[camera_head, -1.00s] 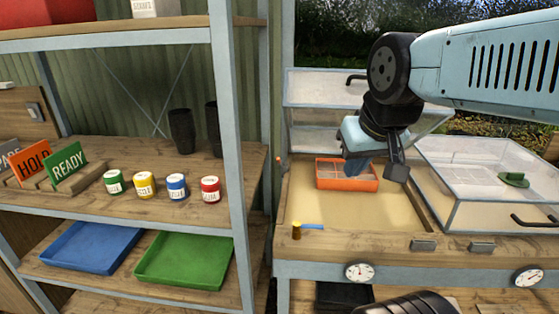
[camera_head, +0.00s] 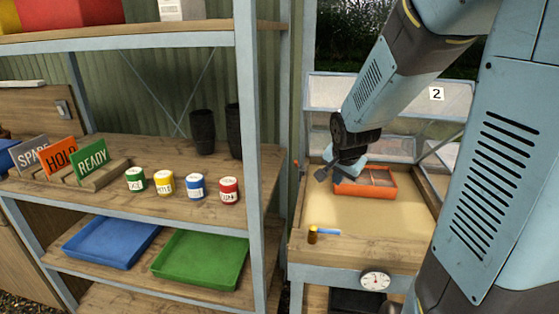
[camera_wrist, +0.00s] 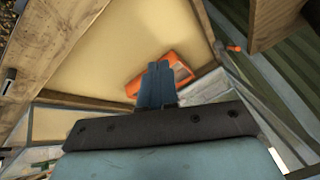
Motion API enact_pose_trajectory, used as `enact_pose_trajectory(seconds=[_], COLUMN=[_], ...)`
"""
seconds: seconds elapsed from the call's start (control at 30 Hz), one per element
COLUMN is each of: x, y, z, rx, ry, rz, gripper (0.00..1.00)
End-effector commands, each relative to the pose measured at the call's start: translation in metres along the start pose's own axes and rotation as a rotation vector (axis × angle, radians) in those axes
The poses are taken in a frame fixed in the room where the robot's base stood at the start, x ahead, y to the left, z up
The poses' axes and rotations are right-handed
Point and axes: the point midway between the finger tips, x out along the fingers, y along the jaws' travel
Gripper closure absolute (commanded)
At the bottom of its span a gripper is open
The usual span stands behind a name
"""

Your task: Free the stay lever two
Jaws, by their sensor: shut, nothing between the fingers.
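A raised glazed lid marked "2" (camera_head: 437,94) stands open behind a sand-filled bed (camera_head: 372,222). A short lever with a blue bar and a brass-coloured end (camera_head: 313,234) lies at the bed's front left edge. A small orange-red piece (camera_head: 296,163) shows on the left side of the frame; an orange knob also shows in the wrist view (camera_wrist: 235,48). I cannot tell which is stay lever two. My gripper (camera_head: 345,178) is over the back left of the bed, beside the orange tray (camera_head: 365,191). Its blue fingers (camera_wrist: 158,67) are shut and empty, overlapping the tray in the wrist view.
A shelf unit post (camera_head: 246,150) stands left of the bed. Shelves hold several tins, sign cards (camera_head: 92,160), a blue tray (camera_head: 110,243) and a green tray (camera_head: 200,260). A dial (camera_head: 375,281) is on the bed's front. My arm hides the right side.

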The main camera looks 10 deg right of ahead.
Motion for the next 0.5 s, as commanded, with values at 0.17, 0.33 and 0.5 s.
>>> enact_pose_trajectory(seconds=[0.17,0.33,0.5], x=[0.052,0.091,0.122], y=[-0.006,-0.014,-0.024], z=[-0.005,-0.007,-0.010], rx=[0.211,0.437,0.682], ry=[-0.042,-0.097,-0.169], rz=[-0.056,-0.136,-0.233], gripper=[1.00,1.00,1.00])
